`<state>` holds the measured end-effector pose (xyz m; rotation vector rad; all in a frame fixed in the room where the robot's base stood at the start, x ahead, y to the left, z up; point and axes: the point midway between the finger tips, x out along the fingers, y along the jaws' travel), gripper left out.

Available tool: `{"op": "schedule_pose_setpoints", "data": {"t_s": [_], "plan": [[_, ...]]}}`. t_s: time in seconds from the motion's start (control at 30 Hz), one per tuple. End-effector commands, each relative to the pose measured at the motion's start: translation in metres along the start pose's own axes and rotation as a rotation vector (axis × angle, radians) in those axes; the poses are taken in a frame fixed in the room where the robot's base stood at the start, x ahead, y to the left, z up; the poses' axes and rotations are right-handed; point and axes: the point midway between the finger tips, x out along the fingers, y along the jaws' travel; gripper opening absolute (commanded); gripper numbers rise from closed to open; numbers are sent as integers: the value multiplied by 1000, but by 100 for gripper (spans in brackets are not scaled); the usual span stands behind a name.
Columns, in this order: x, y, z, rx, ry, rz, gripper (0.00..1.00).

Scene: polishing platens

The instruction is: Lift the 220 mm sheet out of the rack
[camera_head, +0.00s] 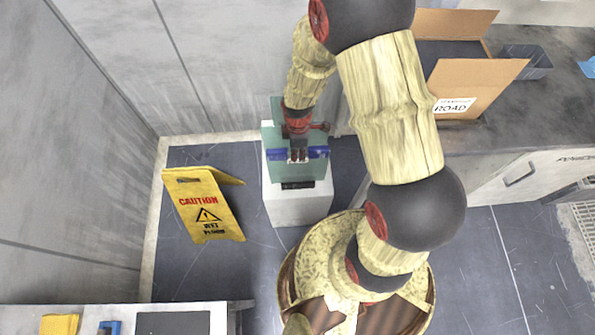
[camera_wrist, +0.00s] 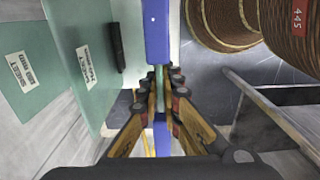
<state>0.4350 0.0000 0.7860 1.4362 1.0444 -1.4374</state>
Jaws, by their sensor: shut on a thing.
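Pale green sheets (camera_head: 284,168) stand on a white block-like rack (camera_head: 300,208) in the head view. My gripper (camera_head: 298,152) is above it, pointing down. In the wrist view my gripper (camera_wrist: 160,82) is shut on a thin greenish edge, seen edge-on between the fingertips. A blue bar (camera_wrist: 157,30) lies in line with it and shows on both sides of the fingers. To the left are two other green sheets with white labels, a nearer one (camera_wrist: 98,25) and a farther one (camera_wrist: 28,55). I cannot read a size on the held sheet. Its lower part is hidden.
A yellow caution sign (camera_head: 205,205) stands on the floor left of the rack. A grey wall is behind it. A counter at right carries an open cardboard box (camera_head: 478,85) and a dark bin (camera_head: 527,62). Floor around the rack's left front is clear.

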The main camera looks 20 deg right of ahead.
Motion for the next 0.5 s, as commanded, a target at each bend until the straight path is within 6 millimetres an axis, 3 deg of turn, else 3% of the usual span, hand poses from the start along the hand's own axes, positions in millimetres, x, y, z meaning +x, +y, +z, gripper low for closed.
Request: {"op": "schedule_pose_setpoints", "data": {"t_s": [0.5], "plan": [[-22,1,0,0,1,3,0]]}}
